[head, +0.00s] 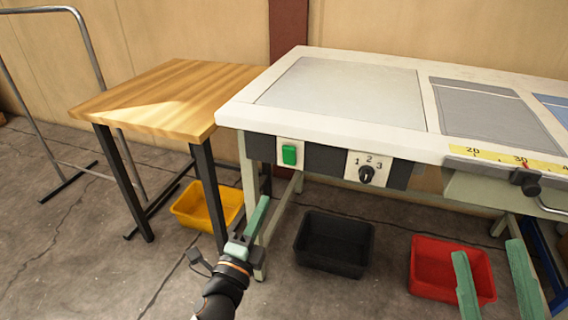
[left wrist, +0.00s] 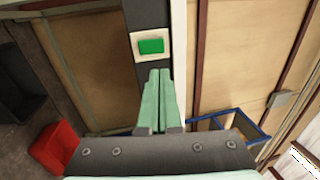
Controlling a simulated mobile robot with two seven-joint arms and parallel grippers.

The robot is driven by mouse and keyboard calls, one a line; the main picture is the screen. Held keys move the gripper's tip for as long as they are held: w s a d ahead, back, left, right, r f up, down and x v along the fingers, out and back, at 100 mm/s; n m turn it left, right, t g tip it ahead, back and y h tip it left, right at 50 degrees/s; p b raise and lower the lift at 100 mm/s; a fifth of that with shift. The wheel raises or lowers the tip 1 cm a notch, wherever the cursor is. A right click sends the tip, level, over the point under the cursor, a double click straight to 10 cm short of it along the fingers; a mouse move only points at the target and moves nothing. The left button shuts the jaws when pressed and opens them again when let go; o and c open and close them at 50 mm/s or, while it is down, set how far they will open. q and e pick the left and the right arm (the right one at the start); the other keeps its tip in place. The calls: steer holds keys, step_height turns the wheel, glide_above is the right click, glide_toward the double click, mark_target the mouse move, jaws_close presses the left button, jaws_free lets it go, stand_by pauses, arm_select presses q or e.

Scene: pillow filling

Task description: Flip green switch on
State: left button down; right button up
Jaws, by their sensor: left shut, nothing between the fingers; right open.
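The green switch (head: 289,155) sits on a pale plate on the dark front panel of the white workbench (head: 330,118). In the left wrist view the green switch (left wrist: 151,46) lies just beyond my fingertips. My left gripper (head: 262,205) is shut and empty, below and left of the switch in the head view, and apart from it in the picture. In the left wrist view its two green fingers (left wrist: 160,75) are together and point toward the switch plate. How far the tips are from the switch I cannot tell. My right gripper (head: 488,250) is open and empty at the lower right.
A dial (head: 366,175) marked 1, 2, 3 is right of the switch. A wooden table (head: 165,95) stands at the left. Yellow (head: 208,205), black (head: 334,243) and red (head: 452,267) bins are on the floor. A yellow scale (head: 500,158) runs along the bench front.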

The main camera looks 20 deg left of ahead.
mark_target(288, 152)
arm_select(q)
steer(key=shift+w, duration=0.1)
steer(key=w+r, duration=0.1)
steer(key=w, duration=0.8)
steer(key=w+r, duration=0.1)
steer(key=w, duration=0.3)
steer(key=shift+w+d+r+b, duration=0.25)
steer(key=shift+r+b, duration=0.05)
steer(key=shift+b, duration=0.05)
arm_select(e)
steer(key=shift+f, duration=0.4)
arm_select(q)
steer(key=shift+r, duration=0.1)
steer(key=p, duration=0.2)
steer(key=shift+w+r+g+p, duration=0.15)
steer(key=shift+w+g+p, duration=0.1)
steer(key=shift+g+p, duration=0.1)
arm_select(e)
steer(key=w+f+m+h, duration=0.2)
steer(key=h, duration=0.1)
steer(key=w+f+m+h, duration=0.1)
steer(key=w+f+h, duration=0.1)
steer(key=shift+d+m, duration=0.3)
steer(key=shift+r, duration=0.15)
